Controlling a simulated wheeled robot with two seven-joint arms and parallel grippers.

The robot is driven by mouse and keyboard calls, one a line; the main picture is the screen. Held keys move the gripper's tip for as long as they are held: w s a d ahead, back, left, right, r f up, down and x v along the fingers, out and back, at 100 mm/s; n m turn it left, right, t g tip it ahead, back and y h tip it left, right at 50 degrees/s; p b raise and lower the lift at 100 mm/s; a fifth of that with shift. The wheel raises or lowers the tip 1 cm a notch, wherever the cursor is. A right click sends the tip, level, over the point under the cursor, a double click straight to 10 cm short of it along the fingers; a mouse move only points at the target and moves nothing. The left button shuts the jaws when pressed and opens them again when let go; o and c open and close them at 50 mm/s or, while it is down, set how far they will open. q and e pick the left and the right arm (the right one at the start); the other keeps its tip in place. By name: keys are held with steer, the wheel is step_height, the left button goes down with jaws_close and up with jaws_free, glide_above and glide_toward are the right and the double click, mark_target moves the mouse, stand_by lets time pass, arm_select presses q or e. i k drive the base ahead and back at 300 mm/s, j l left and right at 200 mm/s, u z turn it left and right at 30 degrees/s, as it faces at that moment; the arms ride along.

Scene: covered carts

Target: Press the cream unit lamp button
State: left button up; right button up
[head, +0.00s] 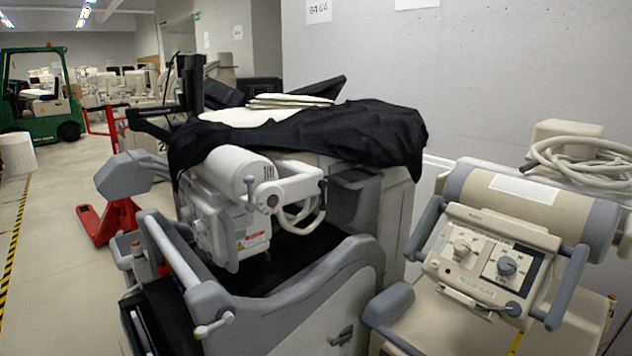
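The cream unit (478,202) stands at the lower right, with a horizontal cream cylinder with grey ends. Its tilted control panel (478,250) faces me between two blue-grey handles. A small dark round control (513,309) sits near the lower right corner. Labels are too small to read, so I cannot tell which control is the lamp button. Neither of my grippers is in view.
A grey cart (300,315) with a white tube-like head and black cover (310,137) stands left of the cream unit, close to it. Coiled cable (580,160) lies on top at right. A red pallet jack (106,222) and green forklift (38,95) stand farther left.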

mark_target(434, 263)
steer(key=l+z, duration=0.25)
steer(key=z, duration=0.15)
steer(key=i+l+z, duration=0.1)
steer(key=l+z, duration=0.25)
steer(key=i+l+z, duration=0.1)
steer(key=z, duration=0.3)
